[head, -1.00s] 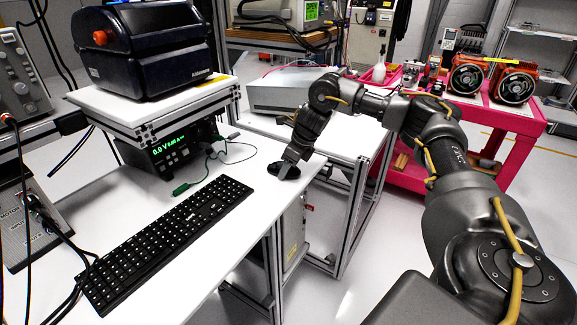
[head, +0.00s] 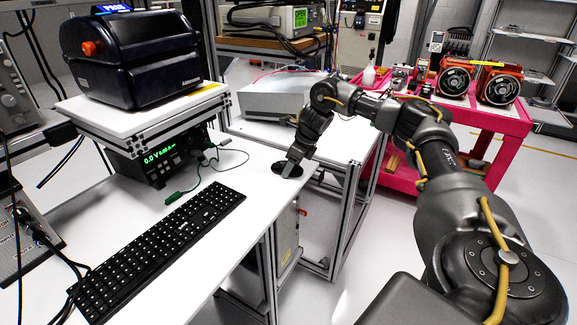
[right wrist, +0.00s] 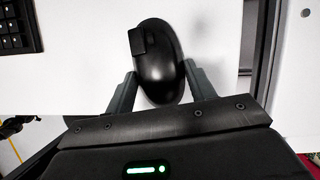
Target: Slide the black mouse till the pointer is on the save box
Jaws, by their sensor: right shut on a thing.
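The black mouse (head: 286,170) is on the white bench top, beyond the keyboard's right end and near the bench's right edge. In the right wrist view the mouse (right wrist: 160,62) lies between the two fingers of my right gripper (right wrist: 160,80), one finger against each side. My right gripper (head: 292,164) is shut on the mouse and reaches down to it from above. My left gripper is out of view. I cannot make out a pointer or a save box in either view.
A black keyboard (head: 155,250) lies left of the mouse. A green cable end (head: 182,196) lies behind the keyboard. A power supply (head: 160,160) stands under a raised shelf with a dark case (head: 130,55). Behind is an instrument with a green screen (head: 301,17).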

